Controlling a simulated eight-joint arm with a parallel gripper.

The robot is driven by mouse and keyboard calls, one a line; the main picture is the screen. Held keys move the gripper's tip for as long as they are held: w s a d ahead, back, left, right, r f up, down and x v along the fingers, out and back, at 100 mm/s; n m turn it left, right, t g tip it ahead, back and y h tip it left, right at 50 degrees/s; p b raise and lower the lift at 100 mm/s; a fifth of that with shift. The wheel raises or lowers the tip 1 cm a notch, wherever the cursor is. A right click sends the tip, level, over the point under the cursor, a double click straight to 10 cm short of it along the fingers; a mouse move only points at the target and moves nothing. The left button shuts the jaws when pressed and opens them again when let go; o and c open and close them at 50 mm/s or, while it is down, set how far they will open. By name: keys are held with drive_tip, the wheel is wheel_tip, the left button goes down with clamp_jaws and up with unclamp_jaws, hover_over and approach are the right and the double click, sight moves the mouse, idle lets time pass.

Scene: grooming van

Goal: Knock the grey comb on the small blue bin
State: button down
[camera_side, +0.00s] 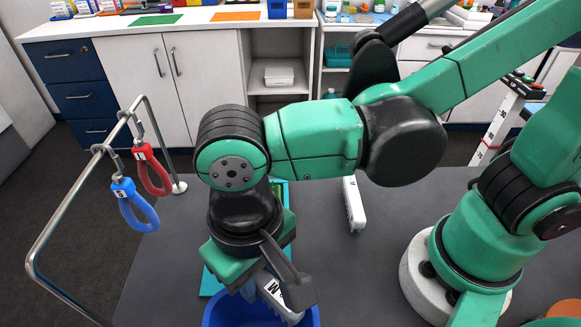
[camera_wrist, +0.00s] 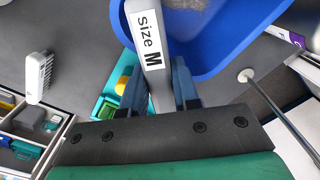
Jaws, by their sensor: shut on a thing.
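My gripper (camera_side: 277,280) points down and is shut on the grey comb (camera_wrist: 143,30), which carries a white label reading "Size M". The comb also shows below the fingers in the side view (camera_side: 270,288), partly hidden by them. In the wrist view my fingers (camera_wrist: 158,85) are on either side of the comb. The small blue bin (camera_side: 308,318) is at the bottom edge of the side view, just below the comb. In the wrist view the bin (camera_wrist: 235,55) lies right beside and behind the comb. I cannot tell whether comb and bin touch.
Another pale comb or brush (camera_side: 353,204) lies on the dark table (camera_side: 400,215). A teal tray (camera_wrist: 108,105) with yellow and green things is close to the bin. A metal rail (camera_side: 75,200) with red (camera_side: 151,172) and blue (camera_side: 134,205) loops stands at the left.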

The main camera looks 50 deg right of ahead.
drive_tip(key=shift+r, duration=3.5)
